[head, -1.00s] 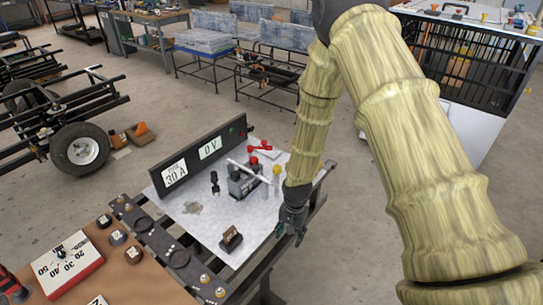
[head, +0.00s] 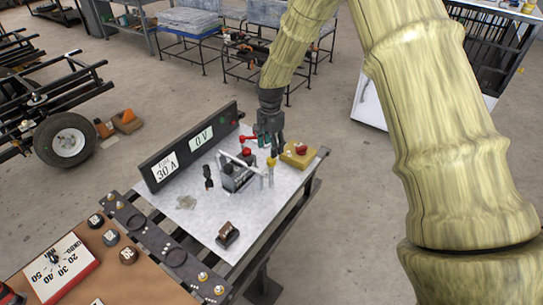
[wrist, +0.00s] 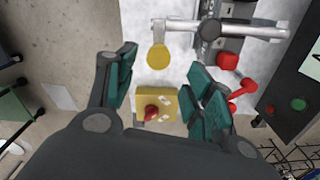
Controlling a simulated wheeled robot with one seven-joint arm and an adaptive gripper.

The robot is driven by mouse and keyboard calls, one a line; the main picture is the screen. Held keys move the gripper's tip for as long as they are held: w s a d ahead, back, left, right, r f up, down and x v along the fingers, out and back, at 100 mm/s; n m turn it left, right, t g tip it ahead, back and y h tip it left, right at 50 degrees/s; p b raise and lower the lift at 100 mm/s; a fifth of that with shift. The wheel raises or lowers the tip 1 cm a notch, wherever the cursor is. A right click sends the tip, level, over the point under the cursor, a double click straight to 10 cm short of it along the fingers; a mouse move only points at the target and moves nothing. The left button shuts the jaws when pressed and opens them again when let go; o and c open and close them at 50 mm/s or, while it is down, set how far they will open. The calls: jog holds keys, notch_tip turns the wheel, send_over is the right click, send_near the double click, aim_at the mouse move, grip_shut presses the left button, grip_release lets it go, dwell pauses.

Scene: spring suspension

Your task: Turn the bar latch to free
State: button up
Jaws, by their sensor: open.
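The bar latch is a pale metal bar (head: 236,159) on a dark grey block (head: 236,178), with a yellow knob (head: 270,163) at its right end. In the wrist view the bar (wrist: 255,31) runs across the top, and the yellow knob (wrist: 158,57) hangs below its left end. My gripper (head: 270,148) is above the far end of the white board, just behind the latch in the head view. In the wrist view my gripper (wrist: 166,92) is open and empty, its teal-padded fingers apart. The knob shows beyond the gap between the fingertips.
A yellow box with a red button (head: 299,154) stands right of the latch; it also shows between my fingers (wrist: 155,103). Red knobs sit near the block. A black meter panel (head: 190,148) edges the board (head: 190,215). A dark brown block (head: 228,235) stands nearer.

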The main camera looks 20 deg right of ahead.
aim_at(271, 160)
jog(key=shift+s+f+p, duration=0.1)
jog(key=shift+f+p, duration=0.5)
jog(key=shift+f, duration=2.5)
jog(key=c, duration=1)
